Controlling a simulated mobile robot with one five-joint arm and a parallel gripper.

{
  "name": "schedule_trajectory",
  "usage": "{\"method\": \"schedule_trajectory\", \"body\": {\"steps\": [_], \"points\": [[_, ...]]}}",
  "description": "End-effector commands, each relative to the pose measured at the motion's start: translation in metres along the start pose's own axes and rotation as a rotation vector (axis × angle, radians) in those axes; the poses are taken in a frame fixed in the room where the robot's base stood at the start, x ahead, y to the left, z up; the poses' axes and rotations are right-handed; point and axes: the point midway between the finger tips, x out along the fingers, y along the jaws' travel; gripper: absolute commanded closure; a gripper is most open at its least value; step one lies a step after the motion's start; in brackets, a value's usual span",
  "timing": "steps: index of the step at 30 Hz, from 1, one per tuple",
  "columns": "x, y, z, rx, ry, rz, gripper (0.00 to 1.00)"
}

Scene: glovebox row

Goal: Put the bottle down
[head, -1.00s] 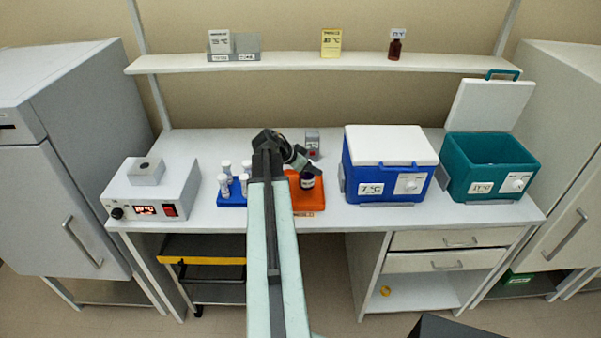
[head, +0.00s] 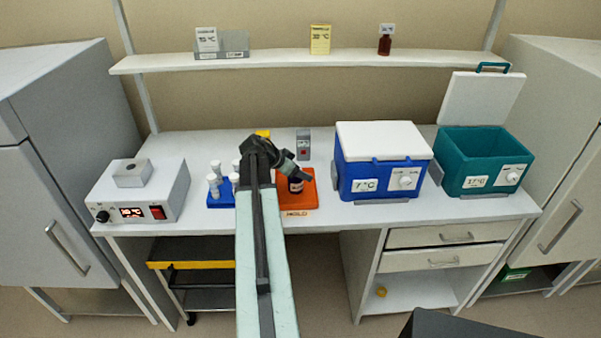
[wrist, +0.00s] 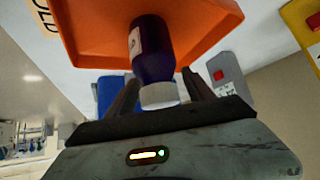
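The dark bottle with a white cap and a pale label (wrist: 150,45) is at the orange tray (head: 290,203). In the head view the bottle (head: 296,186) shows low over the tray, partly covered by my gripper (head: 302,176). In the wrist view my gripper (wrist: 160,78) has one finger on each side of the bottle, with the cap towards the palm. A narrow gap shows between the right finger and the bottle, so the fingers look open around it. The bottle's base seems to meet the tray (wrist: 90,35), though contact is hard to tell.
A blue rack with white-capped tubes (head: 221,199) stands left of the tray, partly behind my arm. A grey device with a red button (head: 303,144) stands behind it. A blue cooler with a white lid (head: 385,165) is to the right, then an open teal cooler (head: 484,160).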

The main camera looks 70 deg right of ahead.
Motion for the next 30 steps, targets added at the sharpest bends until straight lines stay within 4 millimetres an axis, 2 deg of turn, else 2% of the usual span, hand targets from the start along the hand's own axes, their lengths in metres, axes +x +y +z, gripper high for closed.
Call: {"method": "schedule_trajectory", "body": {"steps": [10,14,21,25,30], "points": [[-0.005,0.001,-0.005,0.001,0.000,0.001,0.40],[-0.033,0.001,-0.008,-0.001,0.000,-0.001,0.40],[-0.094,0.002,-0.009,0.000,0.000,0.000,0.40],[-0.114,0.001,-0.007,0.000,0.000,0.000,0.40],[-0.122,0.001,-0.004,0.002,0.000,0.002,0.40]]}}
